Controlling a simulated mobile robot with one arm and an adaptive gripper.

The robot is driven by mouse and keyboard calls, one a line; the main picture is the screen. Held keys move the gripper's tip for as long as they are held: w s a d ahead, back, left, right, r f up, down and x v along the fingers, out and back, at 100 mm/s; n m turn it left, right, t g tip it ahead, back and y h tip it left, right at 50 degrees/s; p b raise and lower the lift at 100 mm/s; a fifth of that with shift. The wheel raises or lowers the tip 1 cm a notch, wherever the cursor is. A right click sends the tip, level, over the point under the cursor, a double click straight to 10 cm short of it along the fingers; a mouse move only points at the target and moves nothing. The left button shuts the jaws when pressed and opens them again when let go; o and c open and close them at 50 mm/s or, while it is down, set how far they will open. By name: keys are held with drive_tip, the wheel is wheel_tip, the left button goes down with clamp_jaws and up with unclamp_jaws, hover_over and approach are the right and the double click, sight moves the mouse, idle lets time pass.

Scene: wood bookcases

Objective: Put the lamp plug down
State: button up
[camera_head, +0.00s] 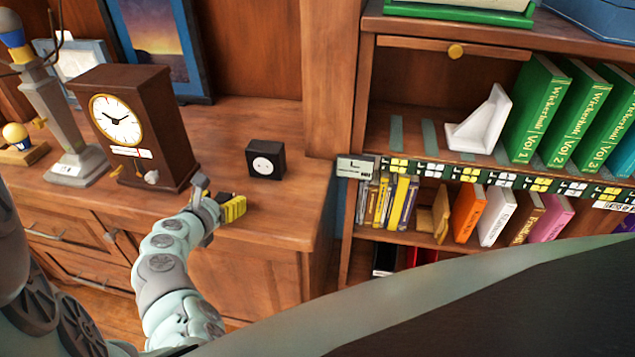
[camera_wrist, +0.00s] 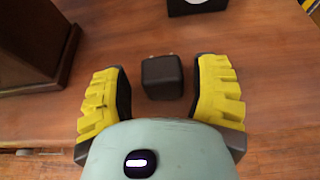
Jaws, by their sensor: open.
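The lamp plug (camera_wrist: 162,77) is a small dark block with two brass-coloured prongs on its far side. In the wrist view it lies on the wooden cabinet top between my open fingers, with a gap on each side. My gripper, with yellow finger pads, also shows in the wrist view (camera_wrist: 162,95), open and low over the cabinet top. A black socket box (camera_head: 265,159) with a round white face stands just beyond, and its lower edge shows in the wrist view (camera_wrist: 197,6).
A brown clock (camera_head: 135,125) stands close to the left of my gripper. A grey lamp base (camera_head: 62,130) is further left. A bookcase with green books (camera_head: 538,108) and a white bookend (camera_head: 482,122) is on the right. The cabinet top (camera_head: 290,205) is clear right of my gripper.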

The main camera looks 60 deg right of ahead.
drive_tip(key=r+v, duration=0.1)
drive_tip(key=v, duration=1.1)
